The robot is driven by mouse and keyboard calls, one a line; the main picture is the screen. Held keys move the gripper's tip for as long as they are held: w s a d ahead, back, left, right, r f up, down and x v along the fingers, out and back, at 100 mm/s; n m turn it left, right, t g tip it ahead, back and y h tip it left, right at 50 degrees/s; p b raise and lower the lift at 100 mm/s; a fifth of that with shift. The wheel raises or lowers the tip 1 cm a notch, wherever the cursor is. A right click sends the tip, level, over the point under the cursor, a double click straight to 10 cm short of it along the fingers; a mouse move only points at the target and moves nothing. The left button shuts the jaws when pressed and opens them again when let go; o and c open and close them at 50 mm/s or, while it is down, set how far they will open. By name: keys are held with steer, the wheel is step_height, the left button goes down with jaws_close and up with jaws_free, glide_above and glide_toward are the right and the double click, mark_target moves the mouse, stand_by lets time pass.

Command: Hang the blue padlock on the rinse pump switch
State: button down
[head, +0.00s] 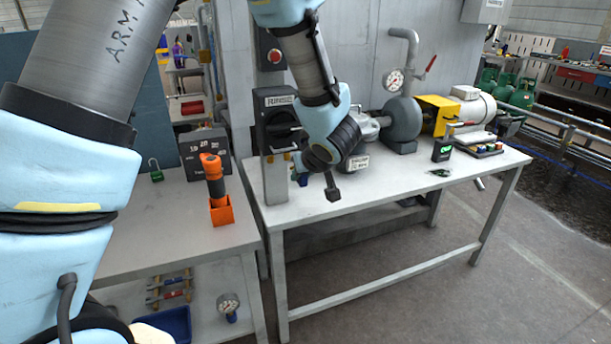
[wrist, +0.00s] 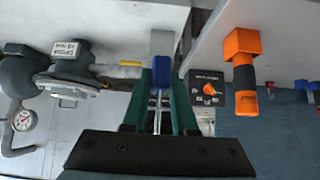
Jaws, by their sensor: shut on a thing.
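The blue padlock (wrist: 160,76) is between the dark green fingers of my gripper (wrist: 161,85) in the wrist view, with its silver shackle pointing back toward the palm. In the head view a bit of its blue (head: 303,180) shows low by the post, beyond my wrist; the fingers are mostly hidden there. The rinse pump switch (head: 277,124) is a black box labelled RINSE on the grey post, partly covered by my arm. The padlock appears below the switch and apart from it. I cannot make out the switch in the wrist view.
A grey post (head: 273,185) stands at the gap between two tables. The pump (head: 403,118) is right of my wrist. The right table's front is clear.

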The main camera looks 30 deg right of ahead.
steer(key=shift+w+d+p, duration=0.2)
steer(key=shift+w+p, duration=0.4)
steer(key=shift+w, duration=0.9)
steer(key=shift+w+d+p, duration=0.15)
steer(key=shift+w+p, duration=0.45)
steer(key=shift+w, duration=0.85)
steer(key=shift+p, duration=0.35)
steer(key=shift+w+d+p, duration=0.1)
steer(key=shift+w+p, duration=0.3)
steer(key=shift+w, duration=0.2)
steer(key=shift+w, duration=0.4)
steer(key=shift+w+d, duration=0.1)
steer(key=shift+w, duration=0.6)
steer(key=shift+w+p, duration=0.3)
steer(key=shift+f, duration=0.25)
steer(key=shift+f+b, duration=0.85)
steer(key=shift+f, duration=0.2)
